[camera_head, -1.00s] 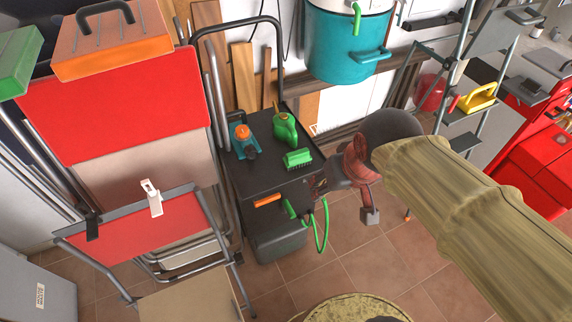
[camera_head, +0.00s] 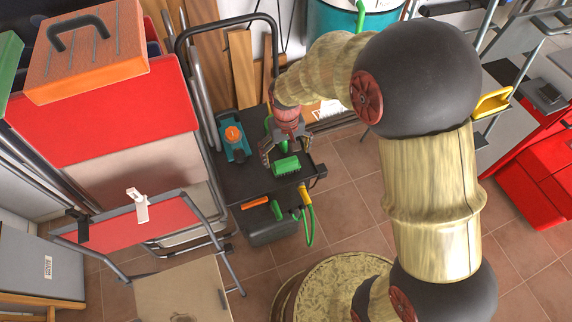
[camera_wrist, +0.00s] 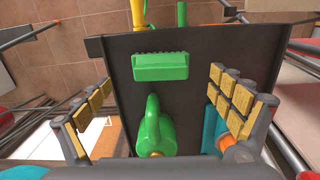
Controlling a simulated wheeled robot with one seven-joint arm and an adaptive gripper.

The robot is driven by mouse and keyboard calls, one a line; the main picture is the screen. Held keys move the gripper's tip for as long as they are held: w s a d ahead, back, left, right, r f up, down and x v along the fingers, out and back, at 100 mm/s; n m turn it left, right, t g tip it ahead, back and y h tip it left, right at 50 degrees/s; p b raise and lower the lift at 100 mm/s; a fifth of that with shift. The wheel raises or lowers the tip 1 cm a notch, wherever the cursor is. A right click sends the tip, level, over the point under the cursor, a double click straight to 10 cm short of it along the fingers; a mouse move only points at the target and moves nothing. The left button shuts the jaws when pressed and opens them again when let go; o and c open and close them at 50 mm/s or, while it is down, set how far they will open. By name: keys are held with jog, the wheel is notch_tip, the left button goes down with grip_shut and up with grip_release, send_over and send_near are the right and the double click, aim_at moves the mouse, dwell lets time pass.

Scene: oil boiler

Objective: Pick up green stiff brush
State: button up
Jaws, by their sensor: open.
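The green stiff brush (camera_head: 286,166) lies on the dark top of the cart (camera_head: 235,183), near its front edge. It also shows in the wrist view (camera_wrist: 160,66), lying crosswise on the cart top, ahead of my fingers. My gripper (camera_head: 284,148) is over the cart, just behind the brush in the head view. In the wrist view my gripper (camera_wrist: 165,112) is open, with its padded fingers wide apart and nothing held between them. A green oil can (camera_wrist: 155,128) stands between the fingers in that view, nearer the camera than the brush. In the head view my gripper mostly hides the can.
A teal and orange object (camera_head: 234,143) stands on the cart left of my gripper. The cart's tubular handle (camera_head: 229,22) rises behind. A red folding chair (camera_head: 135,222) stands at left. Green hoses (camera_head: 309,225) hang at the cart's front. Tiled floor lies in front and right.

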aim_at(286, 160)
notch_tip(286, 160, down, 6)
jog(key=shift+w+a+r+b, duration=0.1)
jog(key=shift+w+b, duration=0.05)
jog(key=shift+b, duration=0.65)
jog(key=shift+c, duration=1.3)
jog(key=c, duration=1)
